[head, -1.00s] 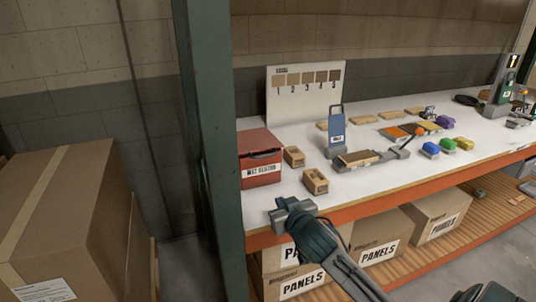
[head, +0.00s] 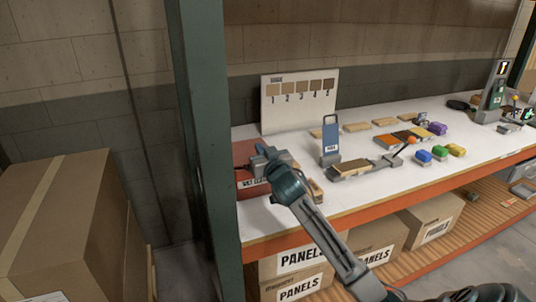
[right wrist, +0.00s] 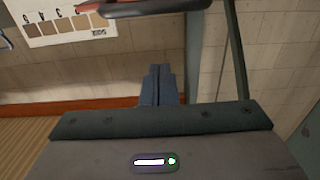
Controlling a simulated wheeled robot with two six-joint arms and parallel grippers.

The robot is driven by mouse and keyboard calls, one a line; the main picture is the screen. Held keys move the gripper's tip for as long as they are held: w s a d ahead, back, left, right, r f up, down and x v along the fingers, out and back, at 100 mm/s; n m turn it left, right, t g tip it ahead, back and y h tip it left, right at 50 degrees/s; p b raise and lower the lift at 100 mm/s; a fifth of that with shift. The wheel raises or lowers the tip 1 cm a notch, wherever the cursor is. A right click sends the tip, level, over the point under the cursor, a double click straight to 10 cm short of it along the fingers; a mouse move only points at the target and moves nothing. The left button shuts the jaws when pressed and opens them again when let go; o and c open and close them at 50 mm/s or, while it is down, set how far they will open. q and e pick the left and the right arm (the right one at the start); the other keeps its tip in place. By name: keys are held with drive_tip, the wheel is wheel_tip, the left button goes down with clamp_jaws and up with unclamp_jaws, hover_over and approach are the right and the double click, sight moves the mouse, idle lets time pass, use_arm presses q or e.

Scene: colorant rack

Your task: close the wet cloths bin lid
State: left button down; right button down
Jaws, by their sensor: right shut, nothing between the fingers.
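The red wet cloths bin (head: 249,192) stands at the left end of the white bench top in the head view, its front label partly hidden by my right gripper. Its red lid (head: 243,151) shows behind the gripper, with a dark gap under its front edge. My right gripper (head: 262,155) is shut and empty at the bin's front and right side. In the right wrist view the shut fingers (right wrist: 160,72) show below a red edge with a dark underside (right wrist: 150,4). I cannot tell whether they touch it. My left gripper is not in view.
A green post (head: 205,150) stands just left of the bin. A wooden block (head: 316,190) is partly hidden beside my right arm. A sample board (head: 298,100) stands behind, and a blue-fronted stand (head: 330,140) and several coloured blocks lie to the right.

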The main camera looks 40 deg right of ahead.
drive_tip(key=f, duration=0.1)
drive_tip(key=s+f, duration=0.1)
drive_tip(key=f, duration=0.2)
drive_tip(key=shift+s+a+p, duration=0.15)
drive_tip(key=shift+s+p, duration=0.1)
drive_tip(key=shift+p, duration=0.05)
drive_tip(key=f+b, duration=0.2)
drive_tip(key=f, duration=0.1)
drive_tip(key=shift+s, duration=0.2)
